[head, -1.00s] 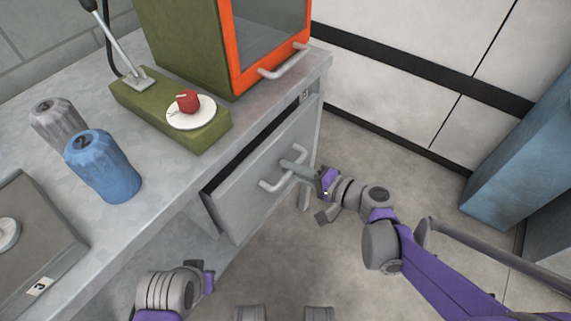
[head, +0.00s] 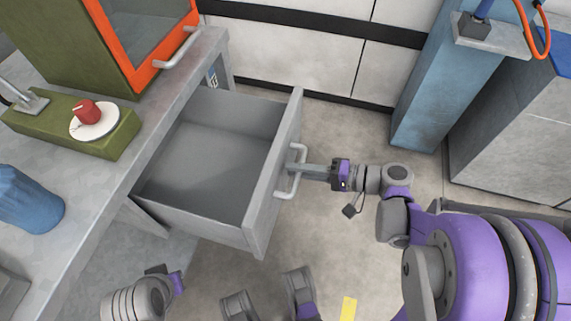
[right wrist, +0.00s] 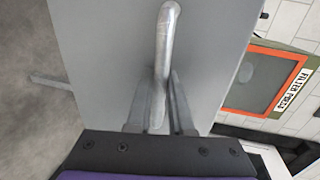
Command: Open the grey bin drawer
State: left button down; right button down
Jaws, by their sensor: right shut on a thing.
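The grey bin drawer (head: 217,157) is pulled well out from under the bench, and its empty inside shows in the head view. Its pale bar handle (head: 294,171) is on the front panel. My right gripper (head: 303,171) is shut on the handle. In the right wrist view the handle (right wrist: 163,50) stands between the two fingers (right wrist: 160,105), against the grey front panel (right wrist: 105,45). My left gripper (head: 170,276) is low in the head view, apart from the drawer; its fingers are too unclear to read.
On the bench (head: 100,200) stand a green box with an orange-framed door (head: 150,45), a green base with a red knob (head: 87,110) and a blue bottle (head: 30,200). A blue column (head: 440,95) and grey cabinet (head: 515,140) stand right.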

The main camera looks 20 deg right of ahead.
jog(key=shift+d, duration=0.1)
jog(key=c, duration=0.8)
grip_release()
jog(key=p+v, duration=0.1)
jog(key=v, duration=1)
jog(key=shift+p, duration=0.35)
